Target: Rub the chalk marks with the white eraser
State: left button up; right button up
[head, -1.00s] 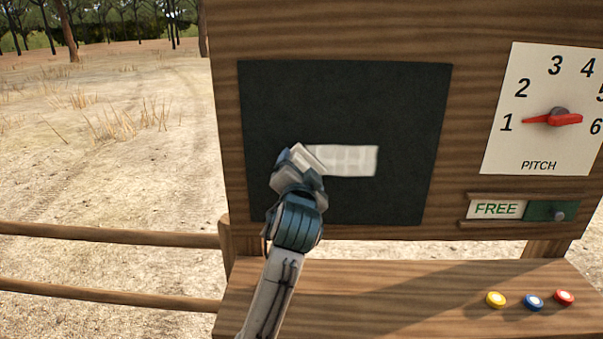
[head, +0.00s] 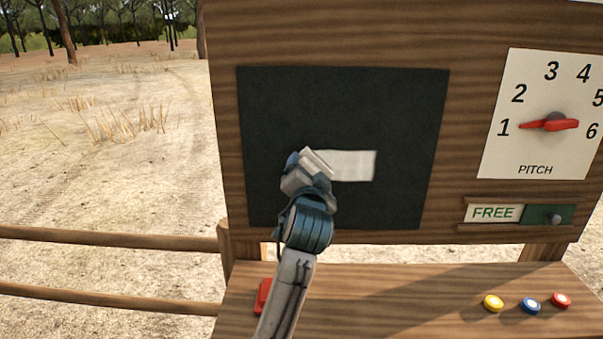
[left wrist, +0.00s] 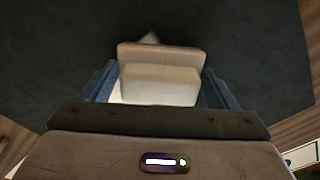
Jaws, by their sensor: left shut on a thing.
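A dark chalkboard (head: 390,120) is set in the wooden panel, with a pale rectangular patch of chalk marks (head: 355,165) near its middle. My left gripper (head: 308,170) is at the left end of this patch, shut on the white eraser (head: 318,161). In the left wrist view the eraser (left wrist: 160,82) sits between the two blue fingers, facing the dark board. The gripper and eraser hide the patch's left end. I cannot tell whether the eraser touches the board. My right gripper is not in view.
Right of the board are a PITCH dial (head: 535,165) with a red pointer and a FREE slider (head: 520,214). The wooden shelf (head: 400,300) below holds yellow, blue and red round pieces (head: 493,303) at right and a red object (head: 262,296) beside my arm.

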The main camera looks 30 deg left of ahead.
aim_at(330, 171)
pick_arm(q)
jog(key=shift+w+d, duration=0.4)
jog(key=shift+d, duration=0.35)
jog(key=shift+w+d+p, duration=0.35)
jog(key=shift+w+d, duration=0.05)
jog(key=shift+d, duration=0.1)
jog(key=shift+w+d, duration=0.35)
jog(key=shift+d, duration=0.25)
jog(key=shift+w+d, duration=0.6)
jog(key=shift+d, duration=0.3)
jog(key=shift+w+d, duration=0.35)
jog(key=shift+d, duration=0.35)
jog(key=shift+w, duration=0.1)
